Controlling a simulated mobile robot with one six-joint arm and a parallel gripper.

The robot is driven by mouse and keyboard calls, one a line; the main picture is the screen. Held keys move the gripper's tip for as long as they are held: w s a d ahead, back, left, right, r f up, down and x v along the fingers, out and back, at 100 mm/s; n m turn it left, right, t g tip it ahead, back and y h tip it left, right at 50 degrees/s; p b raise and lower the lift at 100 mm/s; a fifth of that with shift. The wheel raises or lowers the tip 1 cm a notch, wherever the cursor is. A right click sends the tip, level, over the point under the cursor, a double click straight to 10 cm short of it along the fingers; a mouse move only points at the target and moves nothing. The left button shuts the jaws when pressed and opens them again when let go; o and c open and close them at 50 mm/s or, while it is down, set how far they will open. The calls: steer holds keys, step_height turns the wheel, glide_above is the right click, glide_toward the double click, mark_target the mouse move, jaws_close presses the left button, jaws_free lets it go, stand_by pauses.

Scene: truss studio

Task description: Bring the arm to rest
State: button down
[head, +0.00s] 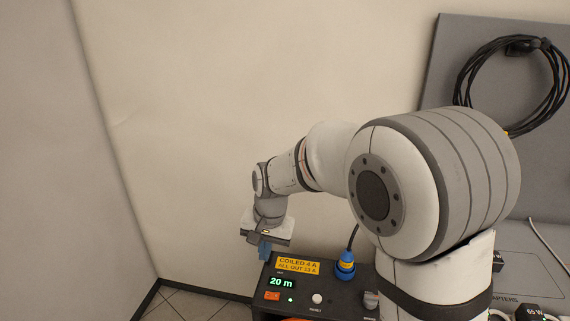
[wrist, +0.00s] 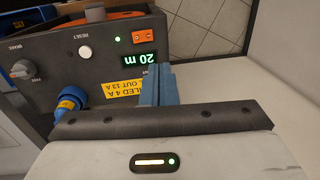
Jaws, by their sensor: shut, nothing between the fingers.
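My gripper (head: 263,253) hangs from my bent arm in the head view, with its blue fingers pointing down. It is at the left rear corner of a dark control box (head: 330,294). In the wrist view my gripper's blue fingers (wrist: 157,72) lie together, with nothing held between them. They overlap the box's panel (wrist: 100,65) in that view, near its display. I cannot tell whether the fingertips touch the box.
The box carries a green "20 m" display (head: 282,282), an orange switch (head: 272,295), a white reset button (head: 317,298) and a blue plug (head: 345,265). A black cable coil (head: 463,85) hangs on a grey board at right. Tiled floor (head: 190,303) shows at lower left.

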steer(key=s+d+r+t, duration=0.1)
steer(key=s+d+r, duration=0.2)
steer(key=d, duration=0.4)
steer(key=s+d+r+t, duration=0.1)
steer(key=s+d+r, duration=0.3)
steer(key=d, duration=0.3)
steer(key=s+d+n+h, duration=0.1)
steer(key=s+d, duration=0.7)
steer(key=s, duration=0.2)
steer(key=shift+s+d+r+n+t, duration=0.15)
steer(key=shift+d+r+n+t, duration=0.15)
steer(key=shift+d+t, duration=0.1)
